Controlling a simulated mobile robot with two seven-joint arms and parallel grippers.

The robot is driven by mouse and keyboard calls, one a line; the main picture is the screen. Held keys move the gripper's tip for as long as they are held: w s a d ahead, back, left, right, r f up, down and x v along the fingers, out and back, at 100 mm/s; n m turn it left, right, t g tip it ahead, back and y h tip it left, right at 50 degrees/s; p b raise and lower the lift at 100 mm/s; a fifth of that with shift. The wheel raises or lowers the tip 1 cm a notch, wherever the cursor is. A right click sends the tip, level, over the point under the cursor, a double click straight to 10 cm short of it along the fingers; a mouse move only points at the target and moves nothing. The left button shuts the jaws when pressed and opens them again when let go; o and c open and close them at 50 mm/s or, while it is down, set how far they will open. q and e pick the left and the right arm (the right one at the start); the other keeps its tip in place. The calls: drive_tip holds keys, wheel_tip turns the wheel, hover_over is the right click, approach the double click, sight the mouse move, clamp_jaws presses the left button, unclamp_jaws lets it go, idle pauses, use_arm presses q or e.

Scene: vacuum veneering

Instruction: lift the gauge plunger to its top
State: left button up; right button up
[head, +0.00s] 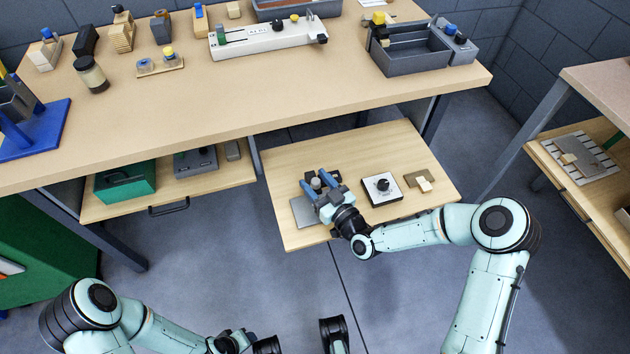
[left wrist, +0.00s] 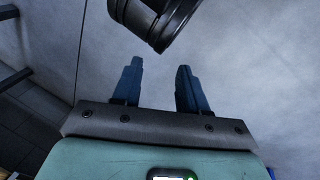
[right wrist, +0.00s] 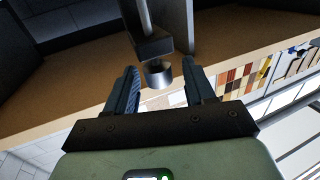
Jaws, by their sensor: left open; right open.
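My right gripper (head: 317,183) is open above the left part of the low wooden shelf board. What looks like the gauge, with a grey base plate (head: 302,213), stands there, partly hidden by the gripper. In the right wrist view a steel rod (right wrist: 145,14), a black block (right wrist: 153,46) and a silver cylinder end (right wrist: 158,75), apparently the plunger, show between the open fingers (right wrist: 160,82). The fingers look apart from it. My left gripper (left wrist: 159,66) is open and empty, over bare floor.
On the wooden board (head: 290,170), a white plate with a black knob (head: 382,186) and a brown plate with a tan block (head: 424,184) lie right of the gripper. The workbench (head: 190,105) overhangs behind, with a grey bin (head: 410,58) and a white device (head: 268,40).

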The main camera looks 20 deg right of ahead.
use_arm(q)
drive_tip(key=shift+w, duration=0.1)
use_arm(e)
drive_tip(key=shift+w+a, duration=0.1)
drive_tip(key=shift+w, duration=0.25)
clamp_jaws()
drive_tip(key=shift+r+p, duration=0.45)
drive_tip(key=shift+r, duration=0.7)
use_arm(q)
drive_tip(key=shift+s+d+r, duration=0.35)
drive_tip(key=shift+s+r, duration=0.15)
drive_tip(key=shift+s, duration=0.25)
use_arm(e)
drive_tip(key=shift+f, duration=0.1)
unclamp_jaws()
use_arm(q)
drive_tip(key=shift+s+d+r+g+p, duration=0.3)
drive_tip(key=shift+s+r+p, duration=0.1)
drive_tip(key=shift+s, duration=0.1)
drive_tip(key=shift+s+d+r+g+p, duration=0.15)
drive_tip(key=shift+s+r+g+p, duration=0.15)
drive_tip(key=shift+s+r, duration=0.15)
use_arm(e)
drive_tip(key=v, duration=1.3)
drive_tip(key=shift+s, duration=0.25)
